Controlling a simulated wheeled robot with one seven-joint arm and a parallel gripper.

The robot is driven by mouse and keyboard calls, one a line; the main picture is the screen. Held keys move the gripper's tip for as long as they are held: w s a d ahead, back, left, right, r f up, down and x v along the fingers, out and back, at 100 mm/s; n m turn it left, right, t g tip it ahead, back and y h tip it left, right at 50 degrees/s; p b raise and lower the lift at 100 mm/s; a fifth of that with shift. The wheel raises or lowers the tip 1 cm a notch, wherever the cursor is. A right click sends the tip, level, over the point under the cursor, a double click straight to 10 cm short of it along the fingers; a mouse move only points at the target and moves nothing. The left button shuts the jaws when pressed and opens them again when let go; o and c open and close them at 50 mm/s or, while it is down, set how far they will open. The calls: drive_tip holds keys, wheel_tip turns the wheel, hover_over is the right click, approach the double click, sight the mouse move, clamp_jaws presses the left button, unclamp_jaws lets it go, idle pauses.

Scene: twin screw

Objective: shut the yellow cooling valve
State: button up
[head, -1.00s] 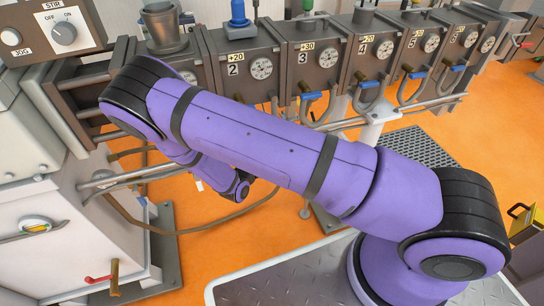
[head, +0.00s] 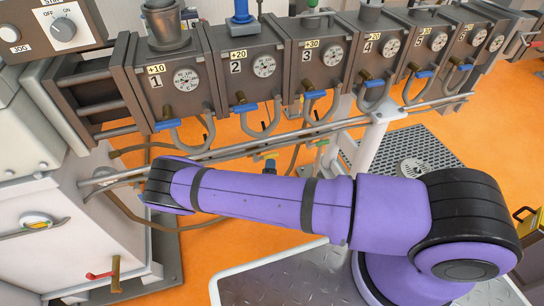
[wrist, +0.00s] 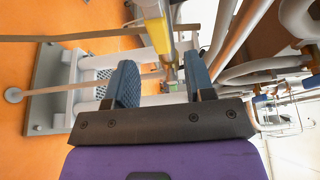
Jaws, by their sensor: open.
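My gripper shows in the wrist view (wrist: 162,76) with its two dark blue ribbed fingers wide apart and nothing clamped between them. A yellow part (wrist: 158,36), which looks like the yellow valve's handle, lies just past the fingertips, in line with the gap and nearer the left finger. I cannot tell whether it touches a finger. In the head view my purple arm hides most of the gripper. A small blue and brass-coloured piece (head: 270,164) shows just above the arm, too small to name surely. The yellow valve cannot be made out surely there.
A row of numbered grey barrel boxes (head: 183,78) with blue-handled valves (head: 167,125) stands behind the arm. Grey pipes (head: 240,148) run below them, beside a white post (head: 375,140). A white cabinet (head: 50,215) stands left. Orange floor is open below the pipes.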

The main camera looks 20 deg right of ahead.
sight(271, 157)
drive_tip(key=x, duration=0.6)
drive_tip(key=shift+w, duration=0.25)
clamp_jaws()
